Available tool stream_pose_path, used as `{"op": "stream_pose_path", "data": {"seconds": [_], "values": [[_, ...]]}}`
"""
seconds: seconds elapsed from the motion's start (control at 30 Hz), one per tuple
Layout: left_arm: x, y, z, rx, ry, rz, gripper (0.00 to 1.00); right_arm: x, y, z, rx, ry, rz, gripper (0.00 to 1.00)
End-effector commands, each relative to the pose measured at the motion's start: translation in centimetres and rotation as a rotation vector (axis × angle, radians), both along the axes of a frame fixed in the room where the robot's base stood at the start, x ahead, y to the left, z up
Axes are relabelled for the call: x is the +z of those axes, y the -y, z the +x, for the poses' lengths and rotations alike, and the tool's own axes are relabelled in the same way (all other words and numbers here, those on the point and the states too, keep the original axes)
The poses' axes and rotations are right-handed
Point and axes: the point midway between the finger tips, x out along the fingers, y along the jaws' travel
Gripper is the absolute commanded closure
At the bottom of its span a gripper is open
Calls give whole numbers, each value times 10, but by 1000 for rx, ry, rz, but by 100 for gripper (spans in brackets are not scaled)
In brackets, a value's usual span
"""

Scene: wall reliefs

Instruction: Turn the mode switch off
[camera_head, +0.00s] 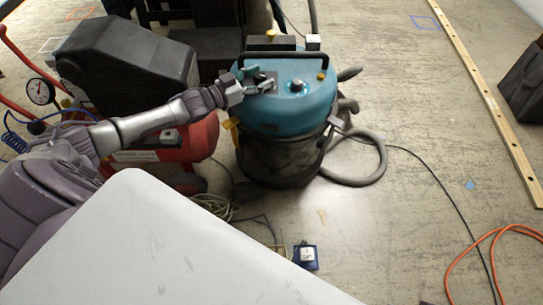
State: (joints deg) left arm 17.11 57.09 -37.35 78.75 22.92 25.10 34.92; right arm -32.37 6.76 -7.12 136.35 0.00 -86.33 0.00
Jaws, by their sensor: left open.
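A shop vacuum with a teal lid (298,112) and a dark drum (280,160) stands on the floor at upper centre. My left gripper (262,84) is open at the left part of the lid, with its fingers over a small dark panel there. The mode switch cannot be made out clearly; it may be hidden by the fingers. I cannot tell whether the fingers touch anything. My right gripper is not in view.
A red compressor (200,140) and a black case (125,65) stand left, beside my arm. A pale board (150,245) fills the lower left. A grey hose (370,175), an orange cord (470,260) and a wooden beam (480,80) lie on the floor at right.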

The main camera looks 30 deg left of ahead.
Motion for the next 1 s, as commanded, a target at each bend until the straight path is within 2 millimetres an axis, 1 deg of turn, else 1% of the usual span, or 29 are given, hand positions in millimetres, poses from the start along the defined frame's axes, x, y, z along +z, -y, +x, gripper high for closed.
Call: {"op": "stream_pose_path", "data": {"seconds": [0.03, 0.23, 0.3, 0.33, 0.63, 1.0], "values": [[-4, -2, 1, -22, 4, 6, 34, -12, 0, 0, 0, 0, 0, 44], [-2, -2, 1, -101, 5, 5, 34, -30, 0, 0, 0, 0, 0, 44], [-1, -2, 0, -121, 2, 3, 34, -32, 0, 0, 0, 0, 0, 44], [2, -4, -5, -118, -2, 1, 34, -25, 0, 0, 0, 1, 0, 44], [2, -24, -38, -117, -3, 1, 34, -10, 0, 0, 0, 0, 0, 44], [3, -61, -100, -116, -5, 1, 34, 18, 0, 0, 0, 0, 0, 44]]}}
